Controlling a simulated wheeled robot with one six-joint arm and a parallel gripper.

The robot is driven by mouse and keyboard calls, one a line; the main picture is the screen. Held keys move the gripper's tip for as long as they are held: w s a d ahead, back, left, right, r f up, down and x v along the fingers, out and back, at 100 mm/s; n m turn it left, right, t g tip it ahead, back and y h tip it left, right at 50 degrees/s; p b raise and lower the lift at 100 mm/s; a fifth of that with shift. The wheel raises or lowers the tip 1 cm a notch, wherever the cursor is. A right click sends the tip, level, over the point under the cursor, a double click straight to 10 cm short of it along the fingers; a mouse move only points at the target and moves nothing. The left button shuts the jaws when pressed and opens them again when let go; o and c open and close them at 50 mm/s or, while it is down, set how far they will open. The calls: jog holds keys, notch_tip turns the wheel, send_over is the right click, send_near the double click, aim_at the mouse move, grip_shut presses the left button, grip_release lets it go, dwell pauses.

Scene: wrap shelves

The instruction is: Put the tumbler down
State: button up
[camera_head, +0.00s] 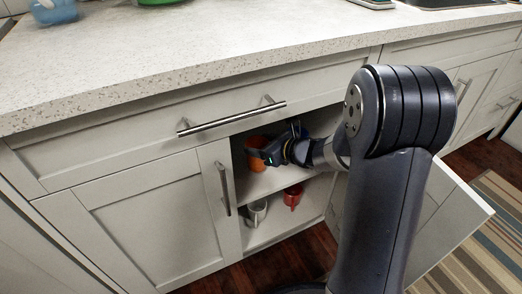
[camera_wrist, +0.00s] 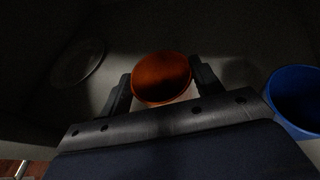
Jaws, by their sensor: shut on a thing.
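The orange tumbler (camera_head: 254,156) is inside the open cabinet, at the level of the upper shelf (camera_head: 264,183). My gripper (camera_head: 262,153) reaches in from the right and is shut on it. In the wrist view the tumbler (camera_wrist: 162,77) sits between the two fingers of my gripper (camera_wrist: 163,86), its round orange top facing the camera. I cannot tell whether its base touches the shelf; the lower part is hidden.
A blue cup (camera_wrist: 294,102) stands to the right in the wrist view, and a dim round clear item (camera_wrist: 78,63) is at left. A red mug (camera_head: 292,197) and a pale cup (camera_head: 257,212) are on the lower level. The cabinet door (camera_head: 459,215) stands open at right.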

jog(key=shift+f, duration=0.6)
jog(key=shift+f, duration=0.15)
jog(key=o, duration=1.2)
jog(key=shift+r, duration=0.2)
jog(key=shift+s+d+r, duration=0.2)
jog(key=shift+d, duration=0.05)
jog(key=shift+p+v, duration=1.6)
jog(key=shift+v, duration=4.05)
jog(key=shift+f, duration=0.15)
